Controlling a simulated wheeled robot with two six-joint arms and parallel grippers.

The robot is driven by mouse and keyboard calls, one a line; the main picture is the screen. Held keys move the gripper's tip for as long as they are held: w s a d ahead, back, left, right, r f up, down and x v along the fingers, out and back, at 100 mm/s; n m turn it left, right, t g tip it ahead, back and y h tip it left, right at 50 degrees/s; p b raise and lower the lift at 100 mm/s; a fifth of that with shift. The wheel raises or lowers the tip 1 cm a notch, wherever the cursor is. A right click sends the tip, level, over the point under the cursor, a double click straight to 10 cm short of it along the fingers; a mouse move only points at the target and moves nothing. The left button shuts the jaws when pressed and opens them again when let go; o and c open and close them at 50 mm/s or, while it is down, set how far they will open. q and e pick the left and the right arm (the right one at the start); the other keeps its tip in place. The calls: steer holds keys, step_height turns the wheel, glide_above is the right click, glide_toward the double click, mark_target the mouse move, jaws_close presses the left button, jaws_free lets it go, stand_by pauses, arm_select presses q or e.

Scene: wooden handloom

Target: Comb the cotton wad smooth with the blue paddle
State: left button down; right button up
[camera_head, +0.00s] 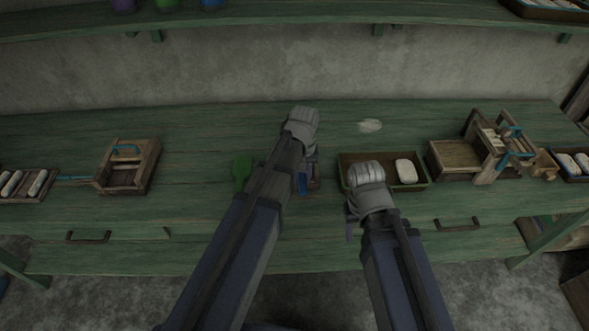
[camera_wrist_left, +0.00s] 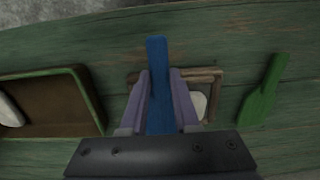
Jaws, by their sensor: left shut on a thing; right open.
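My left gripper (camera_head: 304,168) is shut on the blue paddle (camera_head: 302,184). In the left wrist view the blue paddle (camera_wrist_left: 158,75) stands between the two fingers and reaches past their tips. Behind it is a small wooden frame (camera_wrist_left: 213,75) on the bench, with a white cotton wad (camera_wrist_left: 199,104) partly showing inside. The paddle and fingers hide the rest of the frame; whether the paddle touches the wad I cannot tell. My right gripper (camera_head: 352,222) is open, near the front of the shallow tray (camera_head: 352,160).
A green paddle (camera_head: 242,171) lies left of my left gripper. The tray holds a white pad (camera_head: 405,172). A flat white tuft (camera_head: 369,125) lies behind it. Wooden devices stand at left (camera_head: 146,160) and right (camera_head: 455,158). The back of the green bench (camera_head: 220,125) is mostly clear.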

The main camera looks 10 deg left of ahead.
arm_select(q)
steer(key=shift+w+d, duration=0.1)
steer(key=shift+d, duration=0.4)
step_height(320, 180, up, 7)
steer(key=p, duration=0.7)
stand_by(0.7)
